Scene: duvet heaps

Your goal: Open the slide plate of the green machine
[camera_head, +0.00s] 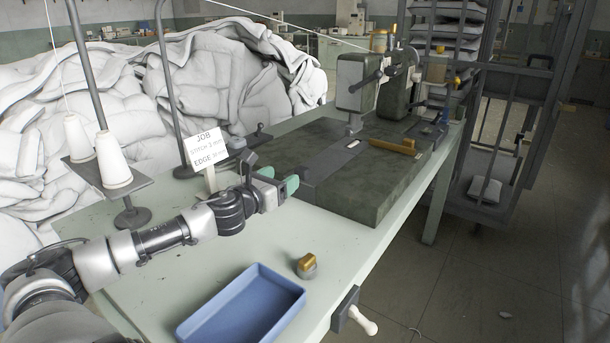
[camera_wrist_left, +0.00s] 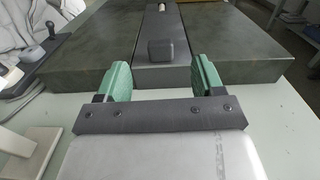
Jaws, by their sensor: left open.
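The green machine (camera_head: 383,185) stands on the pale table, its flat dark-green bed towards me. The slide plate (camera_head: 333,160) is a dark grey strip set in the bed; it also shows in the left wrist view (camera_wrist_left: 164,22). A dark block-shaped knob (camera_wrist_left: 161,50) stands on the plate's near end. My left gripper (camera_head: 279,181) is open at the bed's near left edge, its green fingers either side of the knob's line in the left wrist view (camera_wrist_left: 162,72). Gaps show on both sides of the knob, at about fingertip level. My right gripper is out of view.
A blue tray (camera_head: 197,326) and a small brass-topped object (camera_head: 306,265) are on the near table. A job card (camera_head: 203,150) and thread stand (camera_head: 132,214) are close to my left arm. White duvets (camera_head: 220,85) heap behind.

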